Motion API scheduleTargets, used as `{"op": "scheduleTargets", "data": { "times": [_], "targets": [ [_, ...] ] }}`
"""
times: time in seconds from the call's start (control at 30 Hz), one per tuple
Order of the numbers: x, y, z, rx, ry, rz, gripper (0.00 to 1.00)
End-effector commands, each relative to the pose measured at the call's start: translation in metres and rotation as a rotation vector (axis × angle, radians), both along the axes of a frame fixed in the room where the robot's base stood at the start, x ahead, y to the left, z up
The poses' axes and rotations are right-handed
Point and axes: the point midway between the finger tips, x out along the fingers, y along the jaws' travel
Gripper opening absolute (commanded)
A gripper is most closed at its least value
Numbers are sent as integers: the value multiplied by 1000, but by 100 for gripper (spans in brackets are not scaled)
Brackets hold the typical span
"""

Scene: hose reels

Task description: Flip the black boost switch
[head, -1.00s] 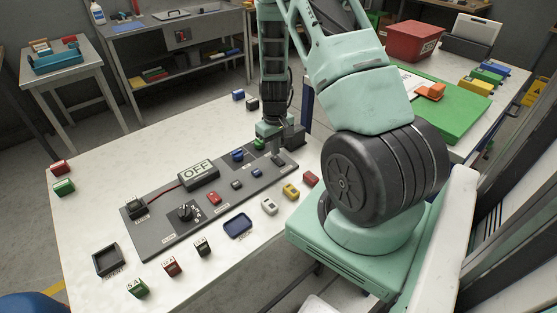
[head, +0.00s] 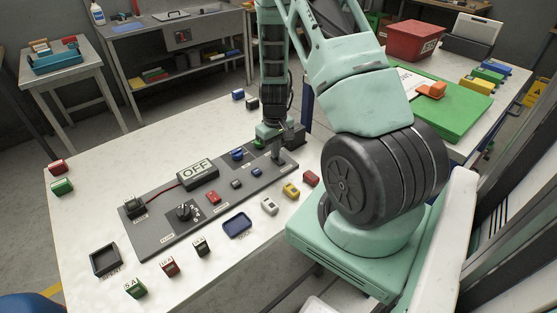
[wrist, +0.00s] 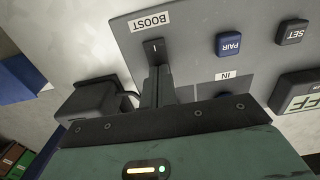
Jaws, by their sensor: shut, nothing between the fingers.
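The black boost switch (wrist: 154,47) is a small rocker in the grey panel (wrist: 190,60), beside the BOOST label (wrist: 151,22) in the wrist view. My gripper (wrist: 157,72) is shut and empty. Its fingertips lie right at the switch's near edge; I cannot tell whether they touch it. In the head view my gripper (head: 276,156) points down over the far right end of the panel (head: 150,240) and hides the switch. Which way the rocker is tilted is unclear.
A blue PAIR button (wrist: 229,43) and a dark SET button (wrist: 291,32) sit beside the switch. A black box (wrist: 88,105) stands by the panel's edge. The OFF display (head: 197,171) and a rotary knob (head: 184,211) are further left. Small coloured blocks line the table.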

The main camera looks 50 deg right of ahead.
Motion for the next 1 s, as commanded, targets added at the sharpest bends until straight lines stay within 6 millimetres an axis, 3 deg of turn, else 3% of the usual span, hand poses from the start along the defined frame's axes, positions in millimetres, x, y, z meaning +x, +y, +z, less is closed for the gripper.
{"op": "scheduleTargets", "data": {
  "times": [0.37,1.0],
  "targets": [
    [0,0,-2,0,0,0,0],
    [0,0,46,0,0,0,0]
  ]
}}
